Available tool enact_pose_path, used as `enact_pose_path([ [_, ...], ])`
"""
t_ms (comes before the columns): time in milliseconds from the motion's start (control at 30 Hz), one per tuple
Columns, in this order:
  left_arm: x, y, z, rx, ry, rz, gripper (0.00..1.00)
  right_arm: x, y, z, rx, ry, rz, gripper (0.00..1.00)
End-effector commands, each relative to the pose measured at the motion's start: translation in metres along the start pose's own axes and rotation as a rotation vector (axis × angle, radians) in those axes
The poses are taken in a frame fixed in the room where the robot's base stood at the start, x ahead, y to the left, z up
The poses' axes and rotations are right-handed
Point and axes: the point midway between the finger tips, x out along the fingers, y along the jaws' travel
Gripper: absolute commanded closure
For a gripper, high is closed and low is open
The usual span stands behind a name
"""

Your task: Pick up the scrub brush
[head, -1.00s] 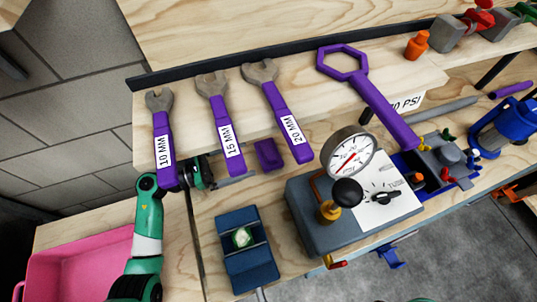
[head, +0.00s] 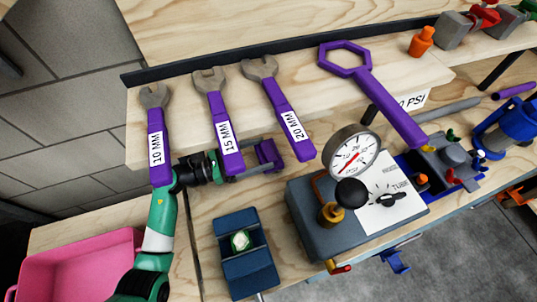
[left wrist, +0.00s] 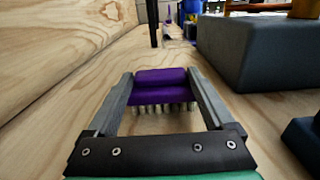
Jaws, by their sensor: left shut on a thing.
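The scrub brush is a small purple block (head: 268,151) with pale bristles, below the 20 mm wrench in the head view. In the left wrist view the brush (left wrist: 160,86) sits crosswise between the two grey fingers, bristles facing down. My left gripper (head: 262,163) is shut on the brush, one finger at each end. I cannot tell whether the bristles touch the bench. The shelf edge and the wrench partly overlap this spot in the head view. My right gripper is not in view.
Purple wrenches marked 10 MM (head: 157,148), 15 MM (head: 226,135) and 20 MM (head: 290,125) lie on the shelf above. A grey gauge box (head: 315,238) and a blue vise-like block (head: 247,270) stand nearby. A pink bin (head: 75,265) is at lower left.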

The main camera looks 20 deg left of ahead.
Motion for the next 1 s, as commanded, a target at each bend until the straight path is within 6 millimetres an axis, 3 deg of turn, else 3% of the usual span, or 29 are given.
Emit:
enact_pose_path([
  [267,0.0,0.0,0.01,0.001,-0.001,0.0,0.81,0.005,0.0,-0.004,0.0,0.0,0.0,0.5],
  [500,0.0,0.0,0.065,0.004,-0.002,-0.001,0.81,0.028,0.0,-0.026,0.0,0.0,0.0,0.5],
  [700,0.0,0.0,0.097,0.003,-0.001,-0.001,0.81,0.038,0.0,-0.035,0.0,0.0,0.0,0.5],
  [1000,0.0,0.0,0.1,0.0,-0.001,-0.001,0.81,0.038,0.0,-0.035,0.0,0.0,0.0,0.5],
])
